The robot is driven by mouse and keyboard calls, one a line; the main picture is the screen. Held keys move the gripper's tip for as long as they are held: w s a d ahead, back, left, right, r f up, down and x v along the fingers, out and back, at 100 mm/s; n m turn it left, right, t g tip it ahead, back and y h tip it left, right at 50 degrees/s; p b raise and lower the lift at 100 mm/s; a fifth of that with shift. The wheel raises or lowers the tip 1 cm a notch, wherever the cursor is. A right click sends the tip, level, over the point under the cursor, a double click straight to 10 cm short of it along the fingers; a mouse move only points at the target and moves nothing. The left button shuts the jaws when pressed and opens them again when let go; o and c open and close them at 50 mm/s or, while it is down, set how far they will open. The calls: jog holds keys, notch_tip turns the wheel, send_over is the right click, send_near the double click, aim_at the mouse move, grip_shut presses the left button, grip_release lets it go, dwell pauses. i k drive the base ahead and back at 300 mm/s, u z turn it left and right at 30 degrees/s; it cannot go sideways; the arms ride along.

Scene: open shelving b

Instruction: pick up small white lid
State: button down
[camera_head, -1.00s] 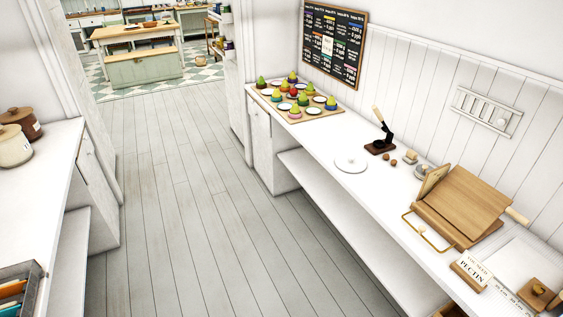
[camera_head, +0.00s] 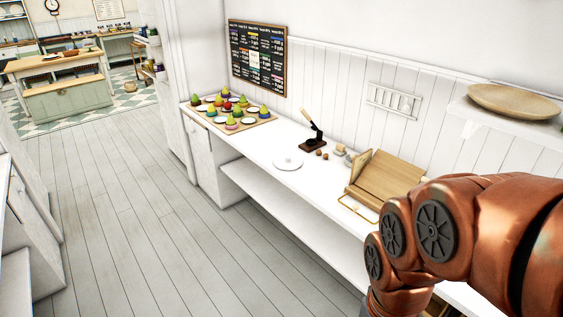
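The small white lid (camera_head: 288,163) is a flat round disc with a small knob on top. It lies on the white counter (camera_head: 249,146) near its front edge, left of the wooden stand and in front of the dark nutcracker-like tool. Nothing covers it. My copper-coloured arm fills the lower right of the view, in front of the counter's right part. My gripper is outside the picture, so its state does not show.
A board (camera_head: 230,118) of colourful tops and white discs is on the counter's far left end. The lever tool (camera_head: 313,137), small brown balls and a wooden stand (camera_head: 382,181) are right of the lid. A wooden bowl (camera_head: 513,100) sits on a wall shelf. Open floor (camera_head: 150,210) lies left.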

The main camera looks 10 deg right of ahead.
aim_at(287, 162)
jog(key=u, duration=0.7)
jog(key=i, duration=1.25)
